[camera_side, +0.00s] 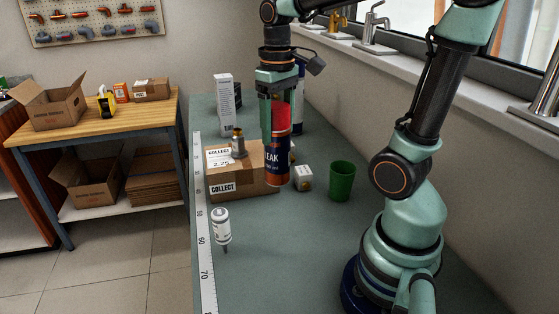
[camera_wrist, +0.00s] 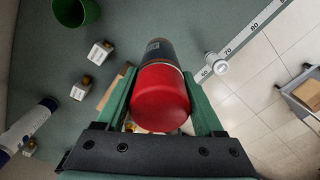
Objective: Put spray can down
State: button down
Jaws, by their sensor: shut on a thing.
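The spray can (camera_side: 278,162) has a red cap and a dark blue body with an orange band at its base. It stands upright between the fingers of my gripper (camera_side: 280,125), which is shut on its upper part. In the wrist view my gripper (camera_wrist: 160,80) holds the can (camera_wrist: 160,95) with its red cap towards the camera. I cannot tell whether the base touches the grey-green bench (camera_side: 270,240).
A small white box (camera_side: 304,178) and a green cup (camera_side: 341,181) stand right of the can. A brass-topped fitting (camera_side: 238,146) sits on the cardboard box. A tall white box (camera_side: 224,105) stands behind.

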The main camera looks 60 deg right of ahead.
aim_at(278, 180)
notch_tip(278, 180, down, 14)
jog(key=shift+r, duration=0.25)
jog(key=shift+f, duration=0.1)
grip_release()
dwell(0.3)
notch_tip(278, 180, up, 12)
jog(key=shift+a+r, duration=0.2)
jog(key=shift+a, duration=0.05)
jog(key=a+r+n+t, duration=0.1)
jog(key=a+n+t, duration=0.1)
jog(key=a+t, duration=0.3)
jog(key=shift+s+a+r+t, duration=0.15)
jog(key=shift+a+r+t, duration=0.2)
jog(key=shift+a, duration=0.75)
